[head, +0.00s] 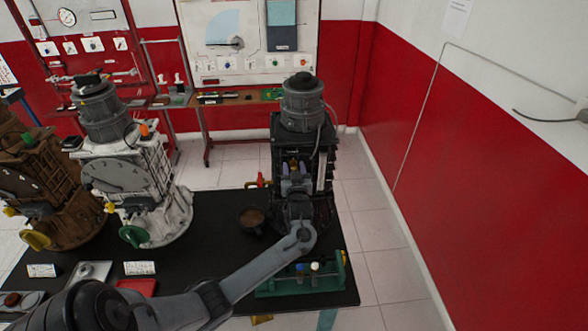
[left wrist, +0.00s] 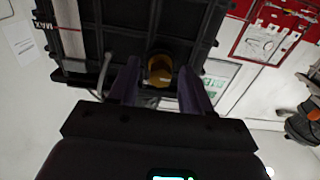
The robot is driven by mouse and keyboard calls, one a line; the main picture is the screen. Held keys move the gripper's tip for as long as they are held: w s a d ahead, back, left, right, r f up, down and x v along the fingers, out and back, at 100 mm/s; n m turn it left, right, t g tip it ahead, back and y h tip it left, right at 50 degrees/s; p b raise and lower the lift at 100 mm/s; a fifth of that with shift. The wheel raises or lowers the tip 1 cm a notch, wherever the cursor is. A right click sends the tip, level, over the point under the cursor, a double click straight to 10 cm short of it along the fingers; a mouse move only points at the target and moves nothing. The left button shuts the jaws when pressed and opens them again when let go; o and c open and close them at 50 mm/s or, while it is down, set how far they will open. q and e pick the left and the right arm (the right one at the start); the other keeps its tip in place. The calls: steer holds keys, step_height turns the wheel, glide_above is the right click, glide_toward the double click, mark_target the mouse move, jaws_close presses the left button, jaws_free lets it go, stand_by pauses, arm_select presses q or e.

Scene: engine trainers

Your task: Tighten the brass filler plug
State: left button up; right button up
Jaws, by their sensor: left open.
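The brass filler plug (left wrist: 160,70) is a round, gold-coloured cap on the dark ribbed face of the black engine trainer (left wrist: 110,22). In the head view the plug (head: 293,163) shows small, just above my gripper, on the black engine (head: 319,150) at the right of the table. My left gripper (head: 296,182) is in front of that engine. In the left wrist view its two purple-grey fingers (left wrist: 159,82) stand apart, one on each side of the plug, with gaps beside it. Whether they touch the plug cannot be told. My right gripper is not in view.
A white engine (head: 140,185) and a brown one (head: 45,190) stand left on the black table (head: 200,235). A brown-filled cup (head: 252,218) sits left of the black engine. A green rack (head: 300,280) is at the front edge. A red wall (head: 470,170) lies right.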

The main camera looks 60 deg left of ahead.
arm_select(q)
jaws_close()
